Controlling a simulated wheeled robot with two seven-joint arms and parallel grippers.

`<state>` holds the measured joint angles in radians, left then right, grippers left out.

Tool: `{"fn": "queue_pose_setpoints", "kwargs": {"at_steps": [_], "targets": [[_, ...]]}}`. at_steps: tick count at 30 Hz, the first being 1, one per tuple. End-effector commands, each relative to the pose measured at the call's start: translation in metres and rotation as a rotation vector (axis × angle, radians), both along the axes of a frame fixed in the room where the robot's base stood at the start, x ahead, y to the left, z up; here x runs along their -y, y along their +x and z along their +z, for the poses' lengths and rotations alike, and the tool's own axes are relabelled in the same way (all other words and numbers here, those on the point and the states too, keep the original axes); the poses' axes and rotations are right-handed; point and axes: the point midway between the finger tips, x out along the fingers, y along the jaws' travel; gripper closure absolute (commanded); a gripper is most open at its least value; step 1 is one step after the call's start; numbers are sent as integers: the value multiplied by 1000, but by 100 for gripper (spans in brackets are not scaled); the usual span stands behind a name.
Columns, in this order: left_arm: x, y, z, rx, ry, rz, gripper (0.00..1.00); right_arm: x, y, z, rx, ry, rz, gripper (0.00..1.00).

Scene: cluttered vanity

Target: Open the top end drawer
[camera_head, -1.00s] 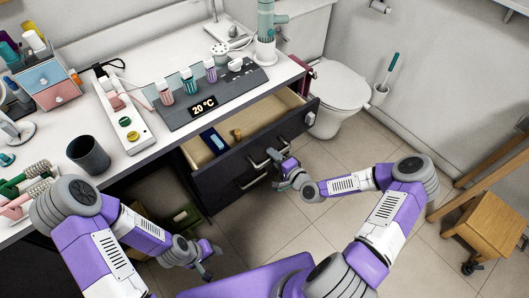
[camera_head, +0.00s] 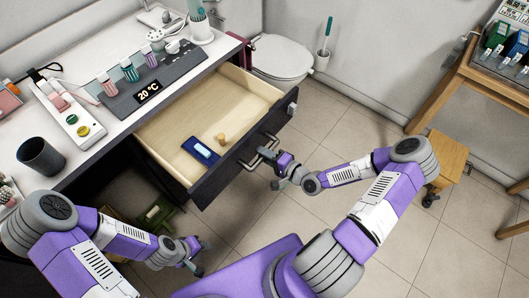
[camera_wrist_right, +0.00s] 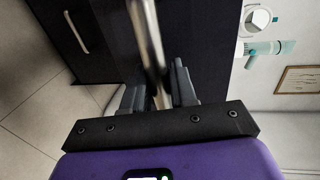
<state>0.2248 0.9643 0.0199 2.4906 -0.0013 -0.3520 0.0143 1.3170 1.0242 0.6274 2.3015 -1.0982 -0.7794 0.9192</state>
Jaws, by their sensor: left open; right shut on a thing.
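The top end drawer (camera_head: 160,137) is pulled well out from under the white vanity top, with its pale wooden inside showing. A blue box (camera_head: 200,150) and a small tan object (camera_head: 221,138) lie in it. My right gripper (camera_head: 274,170) is at the dark drawer front and shut on its metal handle (camera_head: 260,153). In the right wrist view the handle bar (camera_wrist_right: 148,45) runs between the two fingers (camera_wrist_right: 155,95). My left gripper (camera_head: 203,258) is open and empty, low over the floor to the left, away from the drawer.
The vanity top holds a dark cup (camera_head: 40,157), a white strip with buttons (camera_head: 62,113) and a display unit reading 20 °C (camera_head: 150,88). A toilet (camera_head: 285,58) stands behind the drawer. Tiled floor between is clear.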

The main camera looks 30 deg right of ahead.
Motion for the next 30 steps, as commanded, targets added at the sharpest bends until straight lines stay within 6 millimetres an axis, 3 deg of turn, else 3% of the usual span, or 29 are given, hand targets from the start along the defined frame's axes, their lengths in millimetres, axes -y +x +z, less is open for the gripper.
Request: {"fn": "queue_pose_setpoints", "kwargs": {"at_steps": [11, 12, 15, 24, 30], "targets": [[0, 0, 0, 0, 0, 0, 57, 0, 0, 0, 2, -1, 2, 100], [0, 0, 0, 0, 0, 0, 57, 0, 0, 0, 2, -1, 1, 68], [0, 0, 0, 0, 0, 0, 57, 0, 0, 0, 2, -1, 1, 55], [0, 0, 1, 0, 0, 0, 57, 1, -2, 1, 0, -1, 0, 55], [0, 0, 9, 0, 0, 0, 57, 13, -26, 7, -2, 0, -3, 55]]}}
